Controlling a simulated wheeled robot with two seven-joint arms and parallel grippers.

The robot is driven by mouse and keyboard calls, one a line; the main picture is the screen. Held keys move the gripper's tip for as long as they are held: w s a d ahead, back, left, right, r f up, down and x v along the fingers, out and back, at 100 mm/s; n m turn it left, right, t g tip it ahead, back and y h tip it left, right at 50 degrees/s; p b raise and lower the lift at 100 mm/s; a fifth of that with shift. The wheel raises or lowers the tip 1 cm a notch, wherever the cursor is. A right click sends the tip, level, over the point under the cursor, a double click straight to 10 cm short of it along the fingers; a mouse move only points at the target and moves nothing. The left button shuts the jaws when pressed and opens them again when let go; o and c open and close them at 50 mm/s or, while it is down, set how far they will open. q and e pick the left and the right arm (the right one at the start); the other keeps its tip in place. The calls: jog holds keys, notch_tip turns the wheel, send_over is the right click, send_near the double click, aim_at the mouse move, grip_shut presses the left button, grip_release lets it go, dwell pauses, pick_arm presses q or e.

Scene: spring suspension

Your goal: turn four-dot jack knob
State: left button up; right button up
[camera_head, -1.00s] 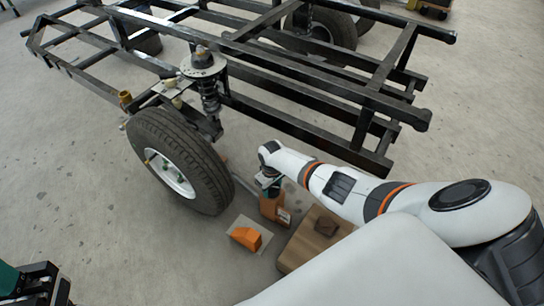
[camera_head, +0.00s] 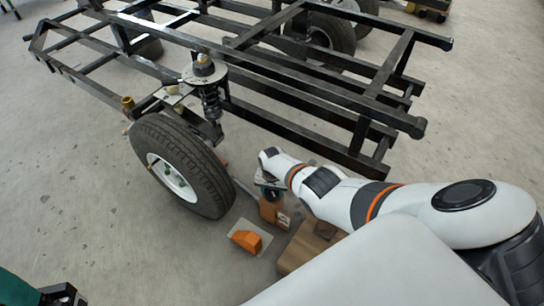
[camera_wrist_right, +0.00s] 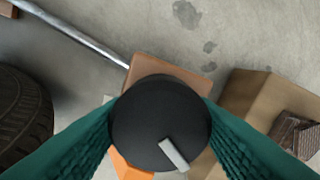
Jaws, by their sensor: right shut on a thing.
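The jack is a small brown-orange box (camera_head: 271,213) with a pale label on its side, on the floor right of the front wheel. The dots on the label are too small to count. Its round black knob (camera_wrist_right: 150,128) with a pale bar mark fills the middle of the right wrist view. My right gripper (camera_head: 268,188) is over the jack, and its green fingers are shut on both sides of the knob. The pale bar points toward the lower right. My left gripper (camera_head: 64,296) shows only partly at the bottom left corner; its fingers cannot be made out.
A tyre (camera_head: 205,165) stands close left of the jack, under a black frame (camera_head: 290,130). An orange wedge (camera_head: 246,237) lies on a pale sheet in front. A cardboard box (camera_wrist_right: 250,100) is close to the right. A metal rod (camera_wrist_right: 80,35) runs behind the jack.

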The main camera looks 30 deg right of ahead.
jog(key=m, duration=0.6)
jog(key=shift+m, duration=0.3)
jog(key=m, duration=0.6)
dwell(0.3)
jog(key=o, duration=1)
jog(key=shift+r+p, duration=0.1)
jog(key=shift+p, duration=0.25)
